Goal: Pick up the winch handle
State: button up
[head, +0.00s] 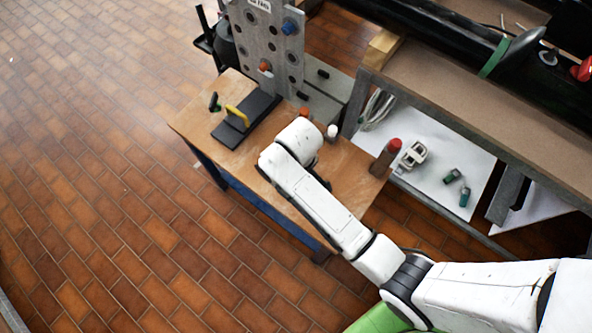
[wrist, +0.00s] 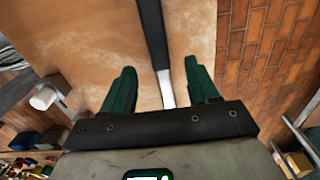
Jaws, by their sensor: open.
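A long black bar with a bright metal end, which looks like the winch handle (wrist: 153,35), lies on the wooden bench top in the wrist view. It runs from the top edge down between my fingers. My gripper (wrist: 159,70) is open, with one green finger on each side of the bar's lower part. I see no finger touching it. The lower end of the bar is hidden behind the gripper body, and its far end is out of frame. In the head view my white arm reaches over the wooden bench (head: 228,156) and hides the gripper; I cannot make out the handle there.
An upright steel plate with holes (head: 268,45) stands at the bench's back. A black block with a yellow grip (head: 238,116) lies left of my arm. A white-topped bottle (head: 332,132) and a brown red-capped bottle (head: 386,160) stand to the right. Tiled floor lies left.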

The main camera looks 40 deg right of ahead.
jog(key=shift+w+d+f, duration=0.1)
jog(key=shift+f, duration=2.65)
grip_shut()
